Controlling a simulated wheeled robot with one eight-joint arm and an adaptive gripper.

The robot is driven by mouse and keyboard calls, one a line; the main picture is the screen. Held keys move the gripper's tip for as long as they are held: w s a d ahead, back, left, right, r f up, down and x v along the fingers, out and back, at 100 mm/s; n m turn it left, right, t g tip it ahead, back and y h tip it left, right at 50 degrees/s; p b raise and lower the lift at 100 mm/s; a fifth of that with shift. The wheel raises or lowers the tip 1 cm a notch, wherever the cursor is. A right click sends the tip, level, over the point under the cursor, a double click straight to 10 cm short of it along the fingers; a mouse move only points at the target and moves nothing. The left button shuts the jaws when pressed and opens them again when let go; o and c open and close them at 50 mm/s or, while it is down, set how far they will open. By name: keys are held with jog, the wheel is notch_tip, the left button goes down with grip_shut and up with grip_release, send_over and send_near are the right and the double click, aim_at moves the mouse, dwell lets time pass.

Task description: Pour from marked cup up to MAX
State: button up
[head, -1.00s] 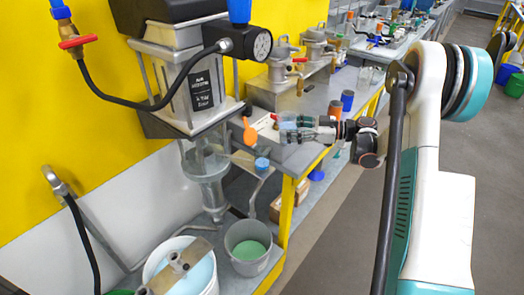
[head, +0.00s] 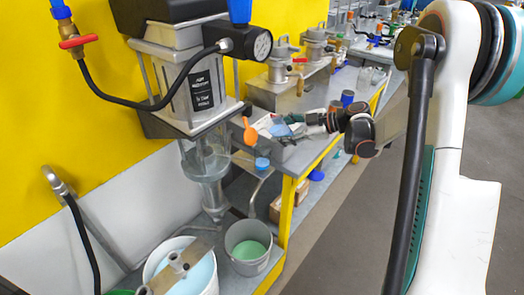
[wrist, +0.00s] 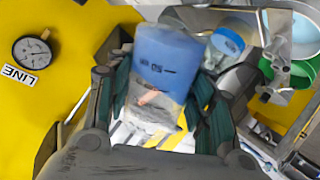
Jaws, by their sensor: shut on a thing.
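A cup with dark printed marks (wrist: 165,65) is between the fingers of my gripper (wrist: 165,115) in the wrist view. Its upper part in that view is blue, its lower part clear, with a small pinkish mark. My gripper is shut on it. In the head view my gripper (head: 312,120) holds the cup (head: 282,130) over the bench, right of the agitator's glass vessel (head: 206,155). The cup looks tilted there, and the fingers partly cover it. I cannot read a MAX mark in either view.
An orange spoon-like part (head: 250,131) and a blue-topped piece (head: 262,164) are between the vessel and bench. A white bucket (head: 150,268) with pale blue liquid and a grey bucket (head: 235,233) with green liquid stand below.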

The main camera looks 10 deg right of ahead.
jog(key=shift+s+a+f+n+h+p, duration=0.15)
jog(key=shift+f+n+h+p, duration=0.2)
jog(key=shift+n+h+p, duration=0.25)
dwell(2.2)
jog(key=shift+r+n+h+p, duration=0.3)
jog(key=shift+r+h+p, duration=0.15)
jog(key=shift+h+p, duration=0.35)
dwell(1.7)
jog(key=shift+f+n+h+p, duration=0.25)
jog(key=shift+n+h+p, duration=0.25)
jog(key=shift+h, duration=0.1)
dwell(2.1)
